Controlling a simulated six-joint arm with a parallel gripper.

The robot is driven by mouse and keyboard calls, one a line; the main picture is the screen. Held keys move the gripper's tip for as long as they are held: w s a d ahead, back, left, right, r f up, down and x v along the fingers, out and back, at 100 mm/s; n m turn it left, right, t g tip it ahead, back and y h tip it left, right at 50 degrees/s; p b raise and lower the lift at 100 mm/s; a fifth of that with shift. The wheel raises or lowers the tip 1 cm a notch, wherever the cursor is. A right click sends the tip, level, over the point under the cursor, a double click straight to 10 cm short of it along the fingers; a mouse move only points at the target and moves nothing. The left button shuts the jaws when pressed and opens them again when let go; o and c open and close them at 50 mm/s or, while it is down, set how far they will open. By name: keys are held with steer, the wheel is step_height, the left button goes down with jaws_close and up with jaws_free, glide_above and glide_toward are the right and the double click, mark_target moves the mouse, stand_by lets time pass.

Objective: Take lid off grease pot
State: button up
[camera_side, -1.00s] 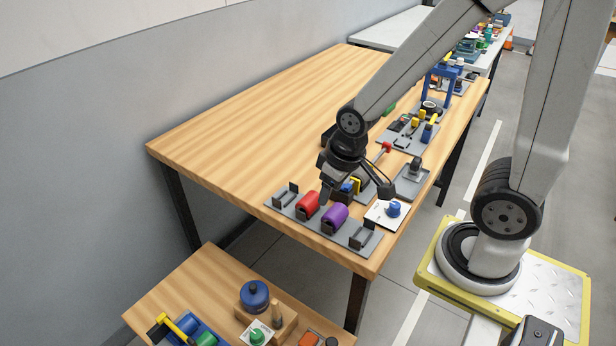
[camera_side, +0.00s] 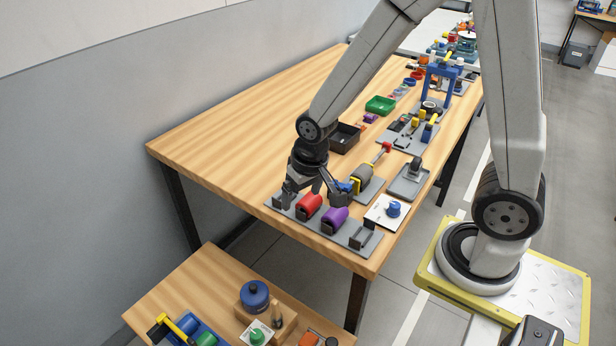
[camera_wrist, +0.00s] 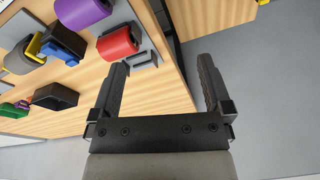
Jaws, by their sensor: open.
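A round, dark blue pot (camera_side: 255,296) with a small knobbed lid stands on the low wooden bench at the bottom of the side view; I take it for the grease pot. Its lid appears to be on. The pot is not in the wrist view. My gripper (camera_side: 311,198) is above and behind it, over the near end of the big table, pointing down by the red and purple rollers. In the wrist view my gripper (camera_wrist: 160,68) has its two fingers wide apart with nothing between them.
A red roller (camera_side: 308,206) and a purple roller (camera_side: 335,220) sit on a grey plate. The big table's left half is clear.

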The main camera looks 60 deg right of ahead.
steer(key=w+a+f+m+g, duration=0.1)
steer(key=w+a+f+m, duration=0.35)
steer(key=w+f, duration=0.45)
steer(key=m+g, duration=0.1)
steer(key=m, duration=0.5)
glide_above(253, 286)
step_height(253, 286, down, 15)
steer(key=shift+r, duration=0.1)
steer(key=shift+a+f, duration=0.1)
steer(key=shift+f, duration=0.45)
steer(key=shift+f, duration=0.15)
steer(key=shift+f, duration=1.15)
steer(key=shift+f, duration=0.1)
steer(key=shift+f, duration=2.5)
steer(key=shift+c, duration=0.2)
